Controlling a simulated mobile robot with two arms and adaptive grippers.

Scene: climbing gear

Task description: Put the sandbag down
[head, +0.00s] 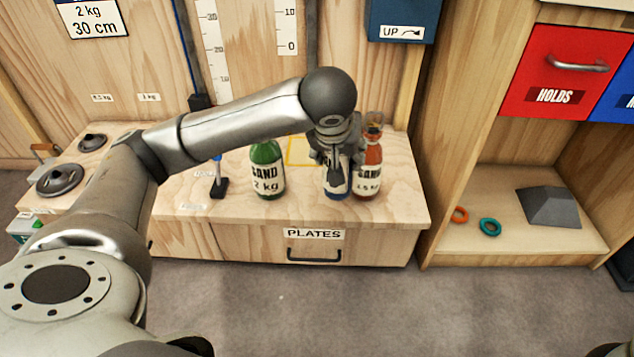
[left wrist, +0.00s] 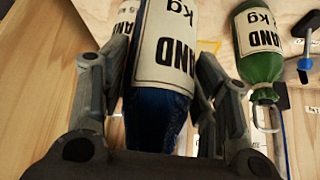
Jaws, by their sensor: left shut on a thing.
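The blue sandbag (head: 337,186) is a bottle-shaped bag with a white SAND label, at the right part of the wooden bench top (head: 215,213). My left gripper (head: 337,165) is shut on it from above and hides its upper part. In the left wrist view the blue sandbag (left wrist: 160,110) sits between the two fingers. I cannot tell whether its base touches the bench. A green 2 kg sandbag (head: 267,168) stands to its left, and an orange-red one (head: 369,170) stands close on its right. My right gripper is not in view.
A yellow outlined square (head: 297,152) is marked on the bench behind the blue sandbag. A small dark stand (head: 219,187) is left of the green bag. The PLATES drawer (head: 313,250) is below. A shelf at right holds rings (head: 489,227) and a grey block (head: 549,207).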

